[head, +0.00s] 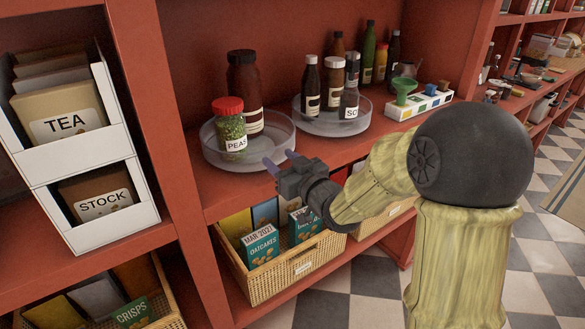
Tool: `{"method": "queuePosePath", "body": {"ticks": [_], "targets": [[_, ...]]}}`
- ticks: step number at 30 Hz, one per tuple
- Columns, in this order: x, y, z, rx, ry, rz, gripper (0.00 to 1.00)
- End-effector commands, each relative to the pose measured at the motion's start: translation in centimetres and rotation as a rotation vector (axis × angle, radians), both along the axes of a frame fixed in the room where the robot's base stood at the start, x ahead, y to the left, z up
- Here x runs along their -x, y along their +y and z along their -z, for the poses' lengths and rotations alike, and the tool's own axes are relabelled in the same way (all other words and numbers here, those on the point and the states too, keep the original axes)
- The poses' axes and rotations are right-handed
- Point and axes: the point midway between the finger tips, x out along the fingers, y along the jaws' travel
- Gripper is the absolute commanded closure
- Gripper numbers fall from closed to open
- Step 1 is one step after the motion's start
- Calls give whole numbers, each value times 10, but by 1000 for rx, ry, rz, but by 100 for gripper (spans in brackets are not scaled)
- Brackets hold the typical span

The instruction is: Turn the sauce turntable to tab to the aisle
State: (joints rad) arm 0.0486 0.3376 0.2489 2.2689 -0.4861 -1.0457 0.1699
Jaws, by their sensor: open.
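Two clear, low-rimmed round turntables stand on the red shelf in the head view. The right turntable (325,127) holds several dark bottles, one with a label (351,113) partly readable as "SC"; it looks like the sauce one. The left turntable (267,157) holds a red-lidded jar labelled PEAS (230,128) and a tall dark red jar (245,90). I cannot make out a tab on either rim. My gripper (281,161) is open and empty, its fingers at the left turntable's front right rim. I cannot tell whether they touch it.
A white box (437,103) with coloured squares and a green funnel (403,90) stand right of the turntables. More bottles (369,55) stand behind. A wicker basket (290,276) with packets sits below. White TEA and STOCK bins (90,160) are at left.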

Motion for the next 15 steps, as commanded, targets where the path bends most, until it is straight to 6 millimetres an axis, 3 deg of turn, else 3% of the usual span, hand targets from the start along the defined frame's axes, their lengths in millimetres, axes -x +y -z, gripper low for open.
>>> {"method": "queuePosePath", "body": {"ticks": [5,15], "targets": [[12,-10,1,2,0,3,53],[66,-45,1,2,-3,1,53]]}}
